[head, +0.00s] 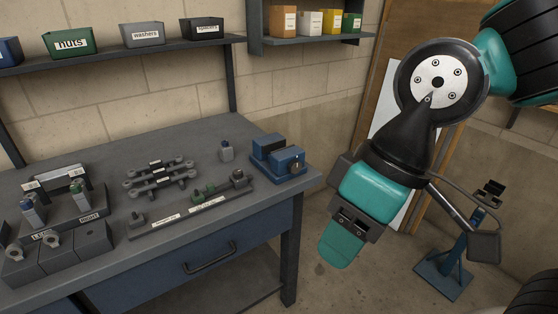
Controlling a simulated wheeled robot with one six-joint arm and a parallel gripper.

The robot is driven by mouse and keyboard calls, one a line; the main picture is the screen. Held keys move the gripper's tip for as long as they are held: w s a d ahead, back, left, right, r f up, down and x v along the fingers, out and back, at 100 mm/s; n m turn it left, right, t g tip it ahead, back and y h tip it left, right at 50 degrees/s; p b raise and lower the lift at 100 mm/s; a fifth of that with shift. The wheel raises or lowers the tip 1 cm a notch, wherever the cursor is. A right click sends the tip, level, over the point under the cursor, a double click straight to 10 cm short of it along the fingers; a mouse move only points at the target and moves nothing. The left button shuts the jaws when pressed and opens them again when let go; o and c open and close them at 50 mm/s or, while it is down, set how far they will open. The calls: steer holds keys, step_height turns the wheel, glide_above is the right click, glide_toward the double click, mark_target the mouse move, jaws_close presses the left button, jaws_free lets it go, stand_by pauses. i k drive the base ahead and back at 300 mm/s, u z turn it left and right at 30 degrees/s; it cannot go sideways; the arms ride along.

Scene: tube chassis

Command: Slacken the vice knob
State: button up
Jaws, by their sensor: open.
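The blue vice (265,152) stands on the right end of the workbench, with dark jaws on top. Its knob (295,162) appears as a small, dark round part on the right-hand front face; its fine shape is too small to tell. My gripper (342,238), teal and black, hangs in the air to the right of the bench and vice, pointing down. It is open and apart from the vice, with nothing seen in it. The gap between its fingers is hard to see from this angle.
Shelves with bins (143,35) run above. A blue floor stand (447,275) is at right. Bench space before the vice is clear.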

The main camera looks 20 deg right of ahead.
mark_target(295, 166)
steer(key=u, duration=1.05)
steer(key=k, duration=0.35)
steer(key=z, duration=0.5)
